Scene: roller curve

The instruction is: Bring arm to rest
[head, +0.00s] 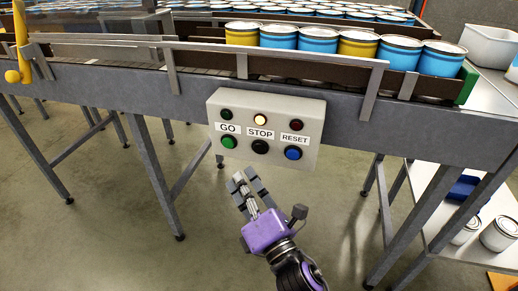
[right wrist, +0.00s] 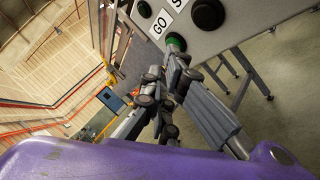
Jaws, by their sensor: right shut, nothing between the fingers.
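My right gripper (head: 243,182) is purple with grey fingers and reaches up from the bottom in the head view. Its fingers are shut and empty, just below the control box (head: 315,155) on the conveyor's side. In the right wrist view the fingertips (right wrist: 160,95) come together below the green GO button (right wrist: 176,42). I cannot tell whether they touch the box. The box has GO, black STOP (head: 260,147) and blue RESET (head: 293,154) buttons. My left gripper is not in view.
The conveyor (head: 90,80) crosses the view, with yellow and blue cans (head: 318,39) lined up at its right part. A yellow post (head: 22,45) stands at the far left. Conveyor legs (head: 155,180) stand on open floor. A right-hand shelf (head: 455,215) holds white cans (head: 500,234).

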